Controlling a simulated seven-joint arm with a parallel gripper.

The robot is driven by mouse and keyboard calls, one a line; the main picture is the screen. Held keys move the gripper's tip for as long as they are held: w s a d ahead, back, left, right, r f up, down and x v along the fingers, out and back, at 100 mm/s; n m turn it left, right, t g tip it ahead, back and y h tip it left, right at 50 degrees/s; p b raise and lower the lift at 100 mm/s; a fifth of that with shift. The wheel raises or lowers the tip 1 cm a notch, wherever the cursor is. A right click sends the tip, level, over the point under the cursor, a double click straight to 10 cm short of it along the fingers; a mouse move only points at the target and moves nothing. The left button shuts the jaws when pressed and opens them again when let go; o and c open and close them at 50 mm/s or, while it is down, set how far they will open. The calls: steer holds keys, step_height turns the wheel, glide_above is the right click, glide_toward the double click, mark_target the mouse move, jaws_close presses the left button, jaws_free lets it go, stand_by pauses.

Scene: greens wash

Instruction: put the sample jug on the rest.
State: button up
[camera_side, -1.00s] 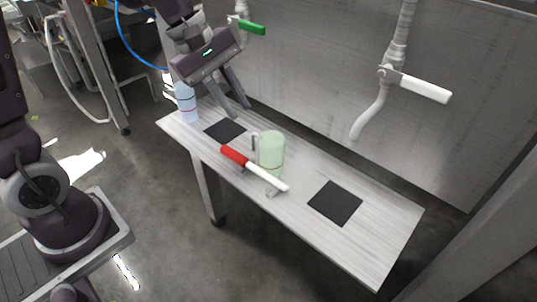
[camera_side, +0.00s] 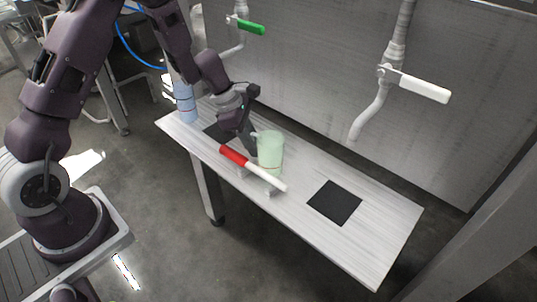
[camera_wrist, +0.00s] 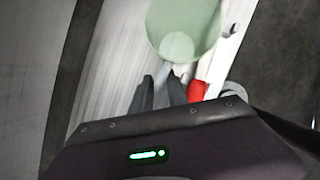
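The sample jug (camera_side: 270,152) is pale green and see-through, and stands upright on the bench. Its round shape shows at the top of the wrist view (camera_wrist: 183,28). My gripper (camera_side: 252,146) is low at the jug's left, handle side. In the wrist view my two dark fingers (camera_wrist: 160,82) are close together, with the jug's handle seemingly between them; they look shut on it. Two flat black squares lie on the bench, one at the right (camera_side: 335,203) and one at the left (camera_side: 218,133), partly behind my arm. Which thing is the rest is not clear.
A red-handled white tool (camera_side: 262,174) lies on small supports right in front of the jug. A clear bottle (camera_side: 186,103) stands at the bench's left end. White-handled (camera_side: 425,89) and green-handled taps (camera_side: 250,27) hang on the back wall. The bench's right part is mostly clear.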

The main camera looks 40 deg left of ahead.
jaws_close()
stand_by(1.3)
